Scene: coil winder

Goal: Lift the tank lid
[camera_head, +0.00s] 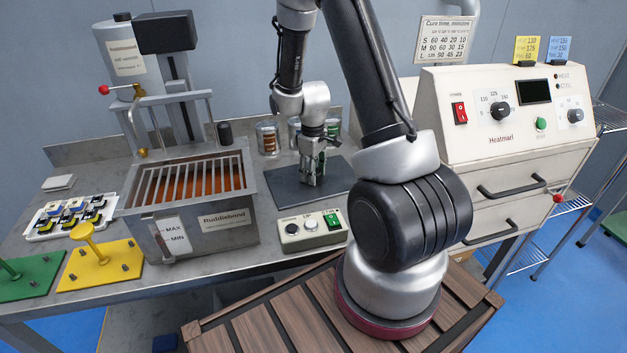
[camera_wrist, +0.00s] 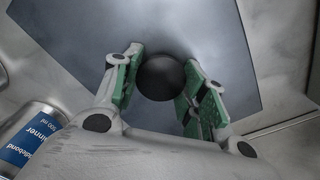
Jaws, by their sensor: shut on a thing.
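The tank lid (camera_head: 284,187) is a flat dark grey plate on the bench, right of the tank. In the wrist view the lid (camera_wrist: 190,25) spreads out beneath my gripper, with a round black knob (camera_wrist: 161,78) at its middle. My gripper (camera_head: 313,178) points down over the lid, its green-padded fingers shut on the knob from both sides. I see no clear gap between lid and bench. The steel tank (camera_head: 230,237) has an open top with a grid of bars (camera_head: 192,180) over an amber-brown inside.
Jars (camera_head: 268,138) stand behind the lid; a blue-labelled can (camera_wrist: 28,138) is near my gripper in the wrist view. A switch box (camera_head: 311,232) sits in front of the lid. A hoist (camera_head: 180,85) rises behind the tank. The oven (camera_head: 500,150) stands right.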

